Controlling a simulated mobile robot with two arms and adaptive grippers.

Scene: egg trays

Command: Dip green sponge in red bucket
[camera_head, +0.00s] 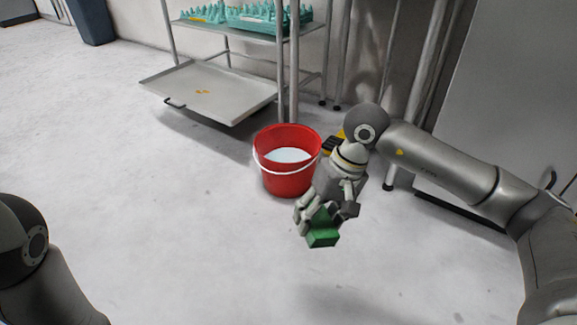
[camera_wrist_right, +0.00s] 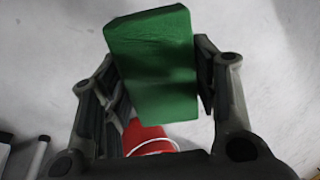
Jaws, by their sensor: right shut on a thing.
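The red bucket (camera_head: 287,179) stands upright on the floor in the middle of the head view. It has a pale handle and something white or light inside it. My right gripper (camera_head: 326,212) is shut on the green sponge (camera_head: 322,236) and holds it in front of the bucket, a little to its right and outside it. In the right wrist view the sponge (camera_wrist_right: 152,62) sits between the two fingers. Part of the bucket (camera_wrist_right: 148,139) shows beneath it there. My left arm enters at the lower left, but its gripper is outside the view.
A metal shelf rack (camera_head: 215,92) stands behind the bucket, with teal egg trays (camera_head: 262,22) on top. A yellow object (camera_head: 337,141) lies partly hidden behind my right wrist. A light panel (camera_head: 508,90) stands at the right. The floor to the left and front is clear.

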